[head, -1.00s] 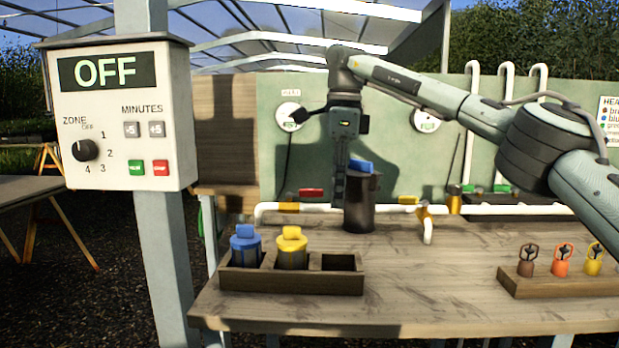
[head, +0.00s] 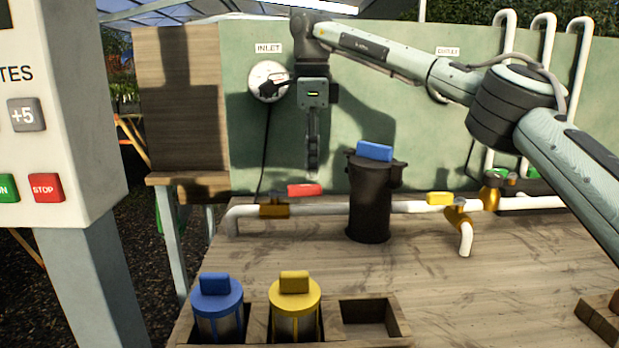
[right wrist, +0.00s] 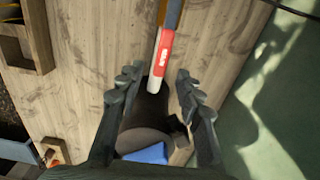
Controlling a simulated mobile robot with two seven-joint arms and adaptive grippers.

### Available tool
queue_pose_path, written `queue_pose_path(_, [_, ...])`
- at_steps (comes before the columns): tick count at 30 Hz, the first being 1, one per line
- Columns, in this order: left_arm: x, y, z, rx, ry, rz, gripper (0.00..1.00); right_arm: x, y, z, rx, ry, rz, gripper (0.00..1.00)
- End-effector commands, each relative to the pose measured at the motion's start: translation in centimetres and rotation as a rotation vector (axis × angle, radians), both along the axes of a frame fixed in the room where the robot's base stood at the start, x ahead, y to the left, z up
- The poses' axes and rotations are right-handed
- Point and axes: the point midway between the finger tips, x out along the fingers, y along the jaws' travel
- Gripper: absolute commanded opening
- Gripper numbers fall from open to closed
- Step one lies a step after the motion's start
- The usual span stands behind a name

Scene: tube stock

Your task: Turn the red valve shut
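The red valve handle (head: 304,190) sits on a brass valve (head: 275,211) in the white pipe at the back of the bench, left of the black canister. It lies roughly along the pipe. My right gripper (head: 312,168) points down just above the handle in the head view. In the right wrist view my right gripper (right wrist: 158,80) is open, with empty space between its fingers. The red handle (right wrist: 163,52) shows there below and ahead of the fingertips, apart from them as far as I can tell. My left gripper is out of view.
The black canister (head: 369,205) with a blue top stands close right of the red handle. A yellow valve handle (head: 440,198) is farther right on the pipe. A wooden rack (head: 398,325) holds blue and yellow filters in front. A control box (head: 60,130) stands left.

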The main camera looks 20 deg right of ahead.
Motion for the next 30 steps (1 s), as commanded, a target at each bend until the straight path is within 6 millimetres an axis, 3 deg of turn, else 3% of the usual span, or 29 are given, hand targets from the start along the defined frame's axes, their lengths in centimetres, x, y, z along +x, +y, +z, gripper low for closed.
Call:
queue_pose_path(7, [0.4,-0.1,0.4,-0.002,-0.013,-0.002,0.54,0.0,0.0,-3.4,0.0,0.001,0.0,0.36])
queue_pose_path(18, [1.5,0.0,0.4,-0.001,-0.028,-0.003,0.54,0.0,0.0,-4.1,0.0,0.001,0.0,0.36])
queue_pose_path(27, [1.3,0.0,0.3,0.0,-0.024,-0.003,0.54,0.0,0.0,-4.0,0.0,0.001,0.0,0.0])
queue_pose_path(30, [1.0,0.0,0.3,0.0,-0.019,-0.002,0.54,0.0,0.0,-4.0,0.0,0.001,0.0,0.0])
